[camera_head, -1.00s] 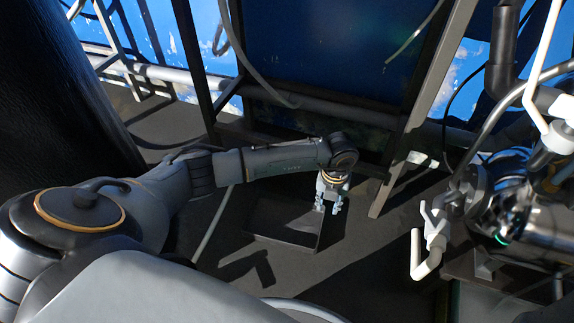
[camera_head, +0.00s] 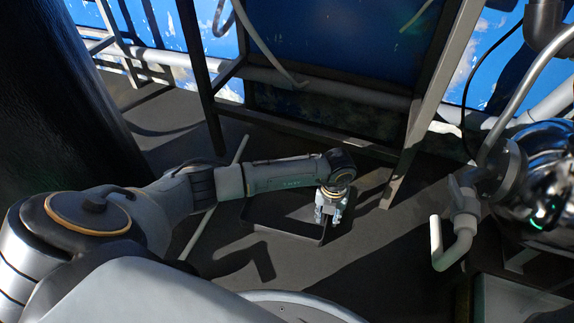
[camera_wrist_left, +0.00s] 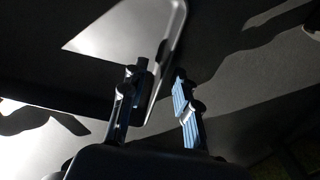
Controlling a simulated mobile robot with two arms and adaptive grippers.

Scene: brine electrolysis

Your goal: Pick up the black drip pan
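The black drip pan (camera_head: 278,226) lies on the dark floor, below and partly behind my left forearm in the head view. It is a shallow tray with a low rim. My left gripper (camera_head: 327,219) points down at the pan's right end. In the left wrist view the pan (camera_wrist_left: 125,32) shows a sunlit patch and a rounded rim. The left gripper's two fingers (camera_wrist_left: 160,82) are apart, and the rim runs down between them. I cannot tell whether either finger touches it. My right gripper is not in view.
A grey metal frame post (camera_head: 420,115) stands behind and right of the pan. A white pipe elbow (camera_head: 456,245) and shiny metal equipment (camera_head: 540,185) are at the right. A thin light rod or hose (camera_head: 215,205) passes left of the pan. Floor in front is clear.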

